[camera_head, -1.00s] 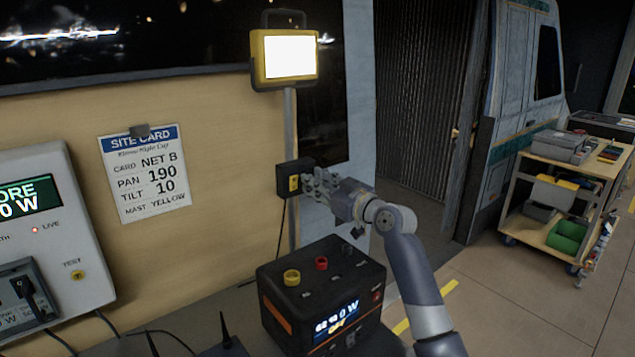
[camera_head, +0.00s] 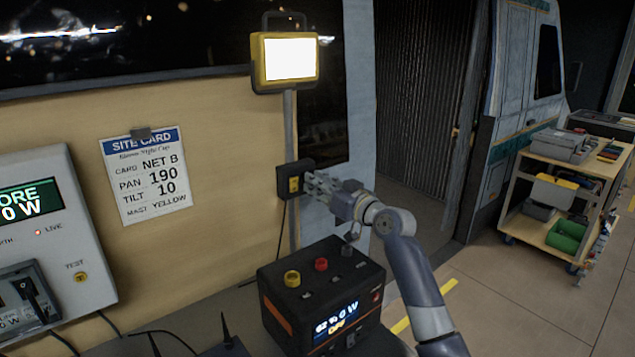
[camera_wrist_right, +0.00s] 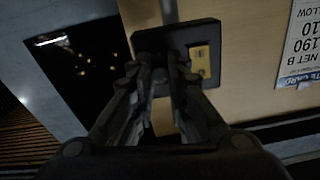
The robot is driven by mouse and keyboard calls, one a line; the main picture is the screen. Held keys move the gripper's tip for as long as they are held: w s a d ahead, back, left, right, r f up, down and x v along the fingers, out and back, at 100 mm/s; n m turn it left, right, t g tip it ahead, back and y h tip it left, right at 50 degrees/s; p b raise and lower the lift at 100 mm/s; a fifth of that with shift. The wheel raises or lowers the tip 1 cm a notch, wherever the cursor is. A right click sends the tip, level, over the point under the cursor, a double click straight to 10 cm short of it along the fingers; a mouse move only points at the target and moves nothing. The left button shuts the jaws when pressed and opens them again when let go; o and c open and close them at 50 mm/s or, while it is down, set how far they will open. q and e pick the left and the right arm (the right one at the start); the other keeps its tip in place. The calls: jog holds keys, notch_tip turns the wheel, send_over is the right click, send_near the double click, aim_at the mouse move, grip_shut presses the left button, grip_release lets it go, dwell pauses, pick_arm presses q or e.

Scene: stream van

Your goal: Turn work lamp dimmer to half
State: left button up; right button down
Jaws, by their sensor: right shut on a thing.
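The work lamp (camera_head: 287,58) has a yellow frame and a bright white panel, and stands on a grey pole. Its dimmer box (camera_head: 285,177), black with a yellow plate, is on the pole below the lamp. In the right wrist view the dimmer box (camera_wrist_right: 201,88) lies just ahead of the fingers. My right gripper (camera_head: 308,183) is at the right side of the box, its fingers shut on the dimmer knob. The knob is mostly hidden between the fingers, so its setting cannot be read. My left gripper is out of view.
A black power station (camera_head: 325,290) with a lit display and colored knobs stands below my right arm. A white panel (camera_head: 75,215) is at the left, near a site card (camera_head: 147,176). A wheeled cart (camera_head: 525,205) stands at the right on open floor.

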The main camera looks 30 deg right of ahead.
jog(key=shift+m+p, duration=2.4)
jog(key=shift+m, duration=2.6)
jog(key=c, duration=1.8)
grip_release()
jog(key=s+d, duration=0.1)
jog(key=s, duration=1.1)
jog(key=shift+f, duration=0.2)
